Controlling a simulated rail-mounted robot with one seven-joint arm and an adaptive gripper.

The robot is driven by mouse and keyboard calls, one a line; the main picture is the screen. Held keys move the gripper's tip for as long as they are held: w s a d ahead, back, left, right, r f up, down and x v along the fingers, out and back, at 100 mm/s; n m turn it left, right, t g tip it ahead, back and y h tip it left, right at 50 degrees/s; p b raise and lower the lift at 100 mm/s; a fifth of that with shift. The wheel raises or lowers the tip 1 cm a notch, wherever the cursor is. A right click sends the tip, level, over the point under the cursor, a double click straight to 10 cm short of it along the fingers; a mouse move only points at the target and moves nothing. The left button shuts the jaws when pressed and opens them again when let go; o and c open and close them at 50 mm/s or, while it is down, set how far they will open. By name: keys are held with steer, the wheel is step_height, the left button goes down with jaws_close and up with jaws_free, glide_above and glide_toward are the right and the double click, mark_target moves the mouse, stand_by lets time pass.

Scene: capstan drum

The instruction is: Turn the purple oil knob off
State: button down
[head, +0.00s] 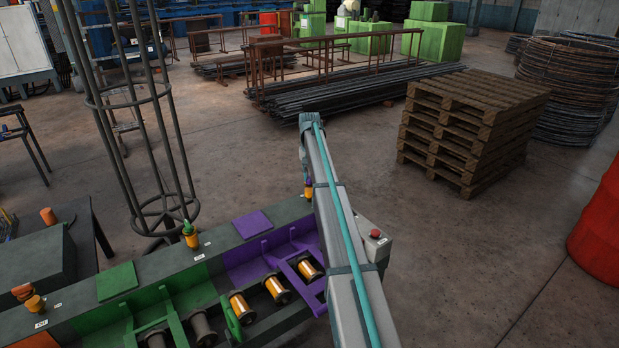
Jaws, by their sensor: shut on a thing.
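The purple oil knob (308,183) tops a small amber oiler on the dark machine rail, at the back edge of the machine's purple section. It is small and partly covered by my arm. My gripper (306,172) is down over this oiler and shut on the knob. Most of the gripper and wrist is hidden behind my arm. A green oil knob (187,224) stands on its own amber oiler farther left on the same rail. Orange knobs (24,292) are at the far left. I cannot read how far the purple knob is turned.
A purple lid (252,224), a purple bracket (295,262) and copper-coloured spools (277,290) lie left of my arm. A red stop button (375,234) is close on the right. A tall wire cage (165,130) stands behind the machine. The floor before the pallets (470,125) is clear.

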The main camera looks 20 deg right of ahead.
steer(key=n+b, duration=0.1)
steer(key=n, duration=0.3)
steer(key=shift+n, duration=2.1)
steer(key=c, duration=1.1)
jaws_free()
steer(key=shift+c, duration=0.2)
steer(key=shift+r, duration=0.1)
step_height(320, 180, up, 12)
